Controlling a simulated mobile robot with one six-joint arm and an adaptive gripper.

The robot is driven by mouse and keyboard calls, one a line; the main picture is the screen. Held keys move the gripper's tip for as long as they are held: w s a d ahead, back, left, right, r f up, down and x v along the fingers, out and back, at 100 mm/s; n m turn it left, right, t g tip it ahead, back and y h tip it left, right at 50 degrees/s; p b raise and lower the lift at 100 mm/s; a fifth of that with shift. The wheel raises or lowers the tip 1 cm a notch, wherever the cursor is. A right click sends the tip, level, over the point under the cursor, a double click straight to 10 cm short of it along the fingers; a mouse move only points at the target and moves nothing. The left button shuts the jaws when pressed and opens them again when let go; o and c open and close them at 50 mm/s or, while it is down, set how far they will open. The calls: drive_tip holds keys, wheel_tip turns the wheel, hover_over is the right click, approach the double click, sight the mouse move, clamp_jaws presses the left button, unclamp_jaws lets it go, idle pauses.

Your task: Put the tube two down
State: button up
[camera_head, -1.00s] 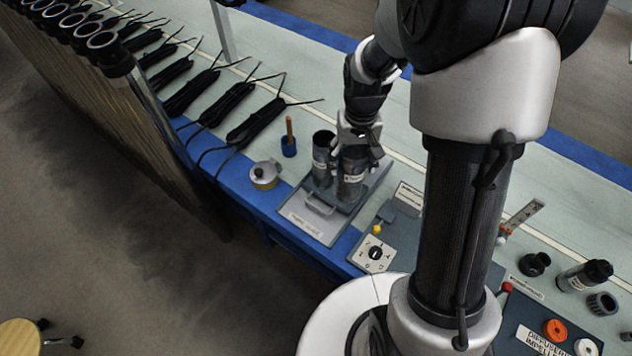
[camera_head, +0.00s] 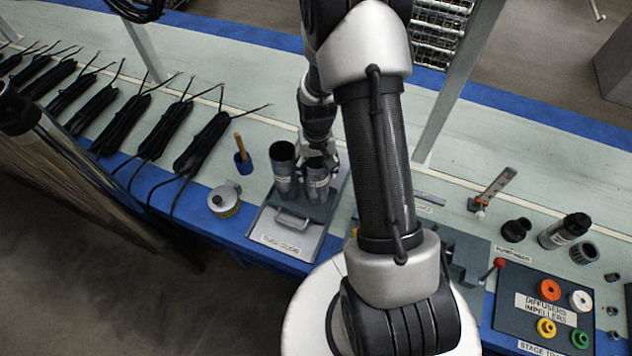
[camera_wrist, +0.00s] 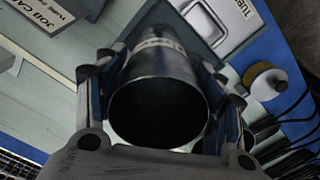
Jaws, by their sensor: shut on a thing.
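Two dark metal tubes with pale labels stand on the grey tube guide tray (camera_head: 275,240) in the head view. My gripper (camera_head: 325,153) is at the right-hand tube (camera_head: 318,182), which is upright; the left-hand tube (camera_head: 284,172) stands close beside it, free of the gripper. In the wrist view my gripper (camera_wrist: 160,105) is shut on the tube (camera_wrist: 155,75), one finger on each side, with its open round mouth facing the camera. I cannot read the tube numbers, nor tell whether the held tube's base touches the tray.
A yellow and grey round tin (camera_head: 224,201) and a blue holder with a wooden handle (camera_head: 242,158) are left of the tray. Black cable bundles (camera_head: 200,143) line the bench further left. Dark fittings (camera_head: 565,231) and a stage tray (camera_head: 545,310) are to the right.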

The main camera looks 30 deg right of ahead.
drive_tip(key=shift+w+f+b, duration=0.1)
drive_tip(key=shift+f+b, duration=0.65)
drive_tip(key=shift+f, duration=2.15)
drive_tip(key=shift+f, duration=0.2)
drive_tip(key=o, duration=1.3)
drive_tip(key=shift+r, duration=0.1)
